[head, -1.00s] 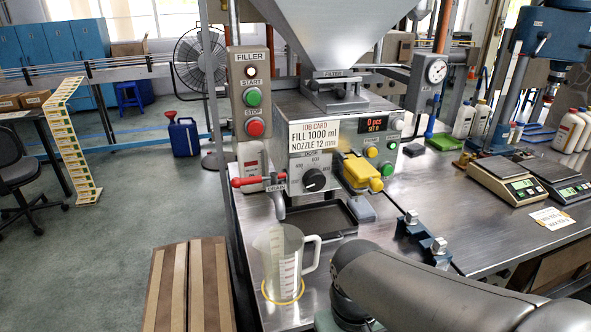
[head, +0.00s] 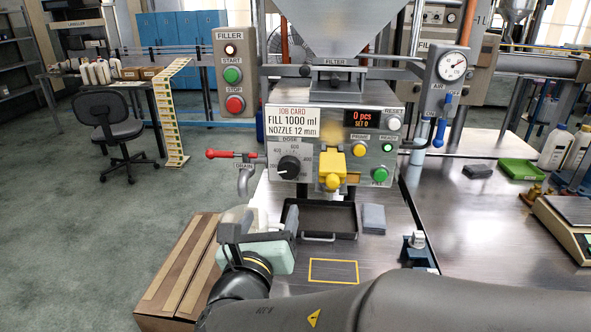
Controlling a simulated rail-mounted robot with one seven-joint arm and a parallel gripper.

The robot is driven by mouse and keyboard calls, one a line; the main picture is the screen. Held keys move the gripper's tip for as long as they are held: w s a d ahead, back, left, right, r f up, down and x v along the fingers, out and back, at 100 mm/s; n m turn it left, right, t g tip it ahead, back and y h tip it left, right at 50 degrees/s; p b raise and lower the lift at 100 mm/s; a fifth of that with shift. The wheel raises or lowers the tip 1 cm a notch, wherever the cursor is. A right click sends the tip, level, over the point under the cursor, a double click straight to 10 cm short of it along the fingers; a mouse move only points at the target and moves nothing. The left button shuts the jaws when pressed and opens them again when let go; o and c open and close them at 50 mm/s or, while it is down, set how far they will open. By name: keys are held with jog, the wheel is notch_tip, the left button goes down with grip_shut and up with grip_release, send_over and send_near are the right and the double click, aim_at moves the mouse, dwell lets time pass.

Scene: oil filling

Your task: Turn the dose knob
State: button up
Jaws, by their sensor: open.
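The dose knob (head: 290,167) is a round black knob with a white pointer mark on the filler's front panel, below the job card (head: 292,122). The card reads "FILL 1000 ml, NOZZLE 12 mm". Number marks ring the knob; its exact setting is too small to read surely. My gripper (head: 259,222) is at lower left of the knob, in front of the machine, open and apart from the knob. A pale translucent shape (head: 238,214), probably the measuring jug, shows behind it, mostly hidden.
The red-handled drain valve (head: 232,154) sticks out left of the knob, above my gripper. The yellow nozzle (head: 332,166) is close to its right. A black drip tray (head: 325,219) lies below. Start and stop buttons (head: 234,90) stand at upper left.

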aim_at(288, 171)
jog(key=w+d, duration=0.1)
jog(key=w, duration=0.4)
jog(key=w+d, duration=0.1)
jog(key=w, duration=0.5)
jog(key=w+p, duration=0.1)
jog(key=w, duration=0.4)
jog(key=shift+w+d, duration=0.15)
jog(key=shift+d, duration=0.25)
jog(key=c, duration=1)
